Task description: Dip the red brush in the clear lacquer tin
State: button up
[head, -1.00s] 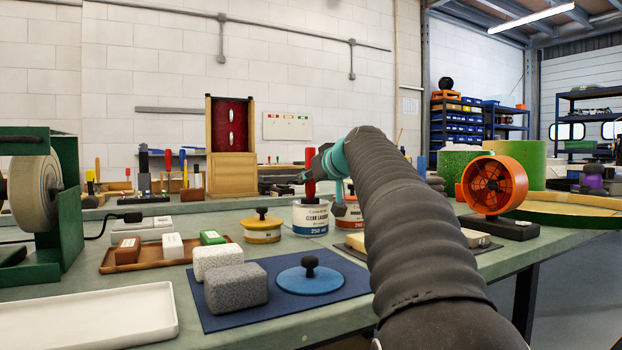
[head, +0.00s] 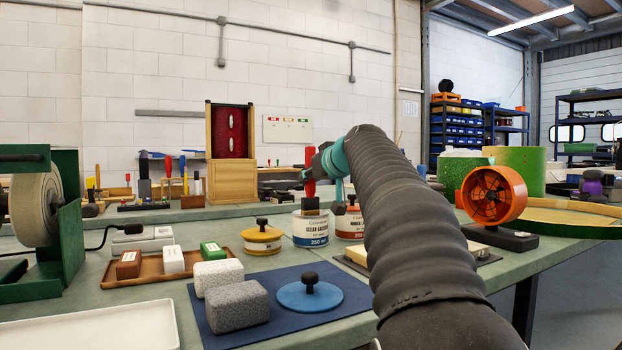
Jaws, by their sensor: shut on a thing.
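The clear lacquer tin (head: 310,232), white with a blue band, stands on the bench near the middle of the head view. My gripper (head: 312,176) is above it and shut on the red brush (head: 310,187). The brush is upright, red handle up, with its dark lower part at the tin's mouth. I cannot tell whether its tip is inside the tin or just above it. The gripper's fingers are small and partly hidden by the wrist. A blue lid (head: 309,296) with a black knob lies on the blue mat (head: 350,275).
A yellow tin (head: 262,239) stands left of the lacquer tin, and an orange-labelled tin (head: 350,226) right. Grey (head: 236,306) and white blocks are on the mat. A wooden tray (head: 150,279) holds small blocks. An orange fan (head: 494,195) stands right.

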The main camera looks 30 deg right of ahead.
jog(key=shift+r+p, duration=1.85)
jog(key=shift+r, duration=0.55)
